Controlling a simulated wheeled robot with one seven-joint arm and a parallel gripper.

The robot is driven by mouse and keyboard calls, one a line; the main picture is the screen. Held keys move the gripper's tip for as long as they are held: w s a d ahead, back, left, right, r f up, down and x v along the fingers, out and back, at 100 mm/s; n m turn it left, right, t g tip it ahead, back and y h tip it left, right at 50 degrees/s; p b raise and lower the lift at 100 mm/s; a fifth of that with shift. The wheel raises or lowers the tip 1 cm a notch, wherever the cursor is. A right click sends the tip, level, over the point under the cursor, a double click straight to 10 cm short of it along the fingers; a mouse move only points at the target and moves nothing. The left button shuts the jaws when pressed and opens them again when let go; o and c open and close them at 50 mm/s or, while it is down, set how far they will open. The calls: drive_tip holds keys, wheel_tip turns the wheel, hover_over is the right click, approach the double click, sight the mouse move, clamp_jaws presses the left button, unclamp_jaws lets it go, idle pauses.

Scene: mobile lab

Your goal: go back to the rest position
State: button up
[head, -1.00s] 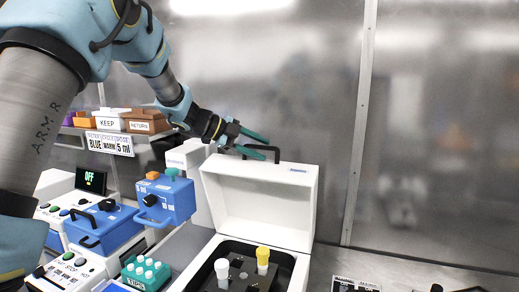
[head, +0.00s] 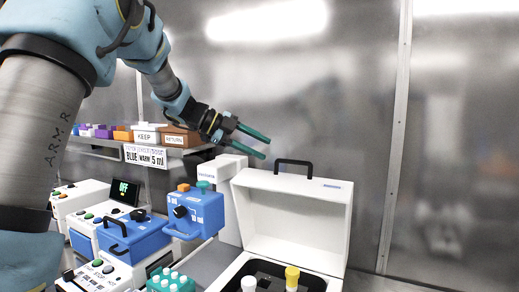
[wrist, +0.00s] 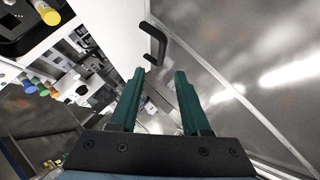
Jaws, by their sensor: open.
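My gripper (head: 252,145) is open and empty, with two green fingers, in the air at the upper middle of the head view. It is above and left of the raised lid (head: 295,220) of a white case. In the wrist view my gripper (wrist: 155,88) shows its two fingers apart with nothing between them. The lid's black handle (head: 294,164) is just right of and below the fingertips in the head view; the handle also shows beyond the fingers in the wrist view (wrist: 155,42).
The open case holds a white-capped vial (head: 248,284) and a yellow-capped vial (head: 292,278). Left stand a blue device (head: 195,212), a blue box with a handle (head: 132,238) and a teal rack (head: 170,284). A shelf behind holds KEEP and RETURN boxes (head: 176,138). The metal wall (head: 455,150) stands right.

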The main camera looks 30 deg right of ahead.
drive_tip(key=w+a+f+n+t, duration=0.1)
drive_tip(key=w+a+n+t, duration=1)
drive_tip(key=w+n, duration=0.25)
drive_tip(key=w+a+f+n+t+y, duration=0.2)
drive_tip(key=a+f+n, duration=0.1)
drive_tip(key=a, duration=0.3)
drive_tip(key=w+a+f+n+t+y, duration=0.1)
drive_tip(key=a+f+n+y, duration=0.15)
drive_tip(key=a, duration=0.25)
drive_tip(key=s+a+f+n+y+b, duration=0.1)
drive_tip(key=s+a+f+n+y, duration=0.15)
drive_tip(key=a, duration=0.25)
drive_tip(key=s+a+f+n+y, duration=0.1)
drive_tip(key=a+f+n, duration=0.2)
drive_tip(key=a+f, duration=0.15)
drive_tip(key=s+a+f+n+g+y, duration=0.1)
drive_tip(key=s+a+f+n+g, duration=0.3)
drive_tip(key=s, duration=0.6)
drive_tip(key=s+a+f+n+g+y, duration=0.2)
drive_tip(key=s+a+f+n+g, duration=0.2)
drive_tip(key=s, duration=0.7)
drive_tip(key=a+f, duration=0.2)
drive_tip(key=a, duration=0.1)
drive_tip(key=shift+s+a+f, duration=0.25)
drive_tip(key=shift+f, duration=0.05)
